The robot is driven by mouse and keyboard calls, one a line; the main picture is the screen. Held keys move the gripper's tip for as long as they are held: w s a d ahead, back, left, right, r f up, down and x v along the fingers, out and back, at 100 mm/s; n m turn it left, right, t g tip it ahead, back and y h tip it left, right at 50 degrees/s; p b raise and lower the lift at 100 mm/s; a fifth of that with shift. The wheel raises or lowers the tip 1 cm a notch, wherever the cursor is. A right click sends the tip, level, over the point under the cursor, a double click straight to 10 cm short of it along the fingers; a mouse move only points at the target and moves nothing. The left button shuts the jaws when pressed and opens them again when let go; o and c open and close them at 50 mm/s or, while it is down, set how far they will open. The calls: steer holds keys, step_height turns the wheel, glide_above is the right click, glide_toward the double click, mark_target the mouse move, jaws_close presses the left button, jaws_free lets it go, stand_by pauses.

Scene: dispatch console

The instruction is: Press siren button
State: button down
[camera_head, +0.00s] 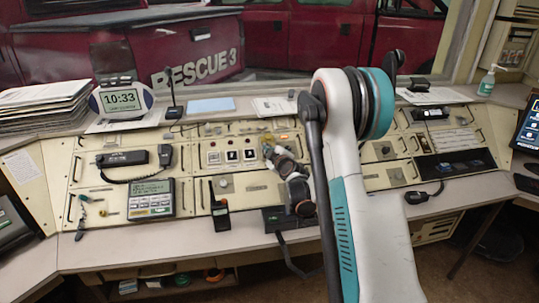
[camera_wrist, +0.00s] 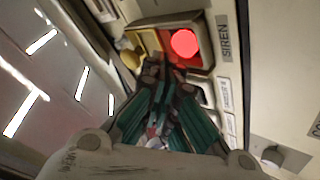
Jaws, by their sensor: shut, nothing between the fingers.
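The siren button is a round red lit button (camera_wrist: 184,43) in a square frame, at the top middle of the wrist view. A "SIREN" label (camera_wrist: 224,36) stands to its right. My gripper (camera_wrist: 170,72) is shut and empty, with its dark fingertips just below the button in that picture; I cannot tell whether they touch the panel. In the head view my gripper (camera_head: 268,151) is at the sloped console (camera_head: 258,188), left of my white arm. I cannot make out the siren button there.
A yellow-framed control (camera_wrist: 142,45) sits left of the button, and white switches (camera_wrist: 209,95) sit below it. On the console are a handheld radio (camera_head: 220,216), a desk microphone (camera_head: 173,100), a clock (camera_head: 122,100) and a keypad unit (camera_head: 151,198). The front ledge is mostly clear.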

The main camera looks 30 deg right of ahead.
steer(key=r, duration=0.1)
steer(key=s+r+p, duration=0.1)
steer(key=s+r, duration=0.1)
steer(key=r, duration=0.1)
steer(key=shift+s+a+p, duration=0.25)
steer(key=shift+a+p, duration=0.1)
steer(key=shift+d, duration=0.15)
stand_by(0.7)
